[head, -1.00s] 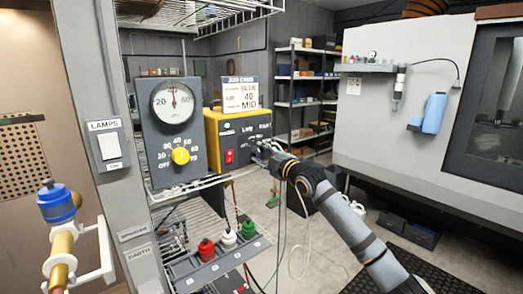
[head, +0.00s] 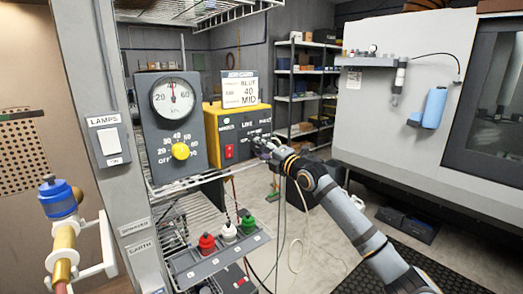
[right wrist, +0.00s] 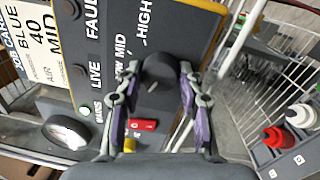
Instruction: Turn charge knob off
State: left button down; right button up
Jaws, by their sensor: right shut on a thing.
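The charge knob (right wrist: 160,67) is a dark round knob on the dark front of the yellow control box (head: 211,118). LOW, MID and HIGH labels are around it in the right wrist view; no OFF label can be read there. My right gripper (head: 261,146) is at the right end of the box front. In the right wrist view, its purple-padded fingers (right wrist: 159,77) are shut on the knob, one on each side. The knob's setting cannot be told for sure. In the head view my gripper hides the knob. My left gripper is not in view.
A grey gauge panel with a yellow knob (head: 181,151) stands left of the box. A red switch (head: 228,151) is on the box front. Red, white and green capped bottles (head: 228,232) stand in a rack below. A lamp switch (head: 109,141) is on the post.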

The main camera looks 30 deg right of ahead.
jog(key=shift+f, duration=0.1)
dwell(0.3)
jog(key=o, duration=1.2)
jog(key=shift+c, duration=0.2)
jog(key=shift+r, duration=0.2)
